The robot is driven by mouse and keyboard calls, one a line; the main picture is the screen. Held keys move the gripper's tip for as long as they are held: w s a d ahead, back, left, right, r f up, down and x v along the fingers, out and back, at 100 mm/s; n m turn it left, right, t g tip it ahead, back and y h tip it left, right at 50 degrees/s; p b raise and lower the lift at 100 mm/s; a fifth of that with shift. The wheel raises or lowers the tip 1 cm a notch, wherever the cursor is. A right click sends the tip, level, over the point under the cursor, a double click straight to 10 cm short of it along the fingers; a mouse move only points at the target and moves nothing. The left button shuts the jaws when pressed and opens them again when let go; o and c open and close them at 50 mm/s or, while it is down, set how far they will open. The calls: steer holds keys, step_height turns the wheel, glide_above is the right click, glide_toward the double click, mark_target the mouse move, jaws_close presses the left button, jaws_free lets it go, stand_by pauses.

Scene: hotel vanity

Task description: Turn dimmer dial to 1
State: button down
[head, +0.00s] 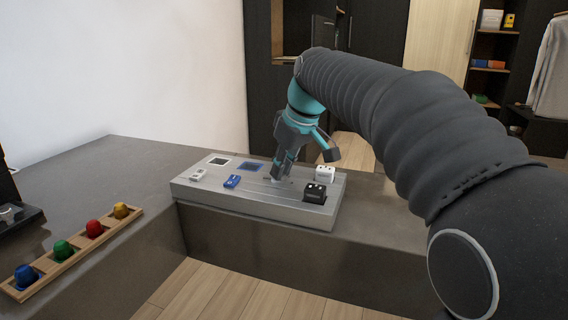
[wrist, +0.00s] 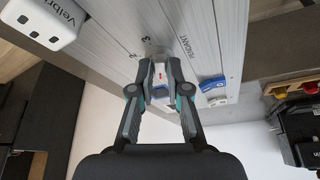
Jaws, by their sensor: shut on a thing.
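The dimmer dial (wrist: 159,71) is a small pale knob on the grey metal panel (wrist: 110,30). In the wrist view it sits between my fingertips, with a small red mark on it. My gripper (wrist: 160,88) points down at the panel and is shut on the dial. The numbers 2 and 3 show beside the dial, and the word PENDANT is printed nearby. I cannot read the dial's exact setting. In the head view my gripper (head: 281,175) meets the panel (head: 250,205) right of its middle and hides most of the dial.
A white block (head: 325,173) and a black block (head: 315,193) stand on the panel's right end, close to my gripper. A blue switch (head: 232,181) and a white switch (head: 198,175) are at its left. A wooden rack (head: 78,250) of coloured capsules lies at the left.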

steer(key=m, duration=0.1)
steer(key=m+h+p, duration=0.1)
steer(key=m, duration=0.1)
steer(key=shift+s+a+m+t, duration=0.2)
steer(key=shift+m+t, duration=0.1)
steer(key=shift+t, duration=0.1)
steer(key=shift+a+m+t+h+p, duration=0.15)
steer(key=shift+m+h+p, duration=0.25)
steer(key=shift+m, duration=0.45)
steer(key=shift+d+m+t+h+p, duration=0.15)
steer(key=shift+m+h+p, duration=0.25)
steer(key=shift+m, duration=0.45)
steer(key=shift+a, duration=0.1)
steer(key=c, duration=1.1)
jaws_free()
steer(key=shift+c, duration=0.2)
steer(key=v, duration=1.2)
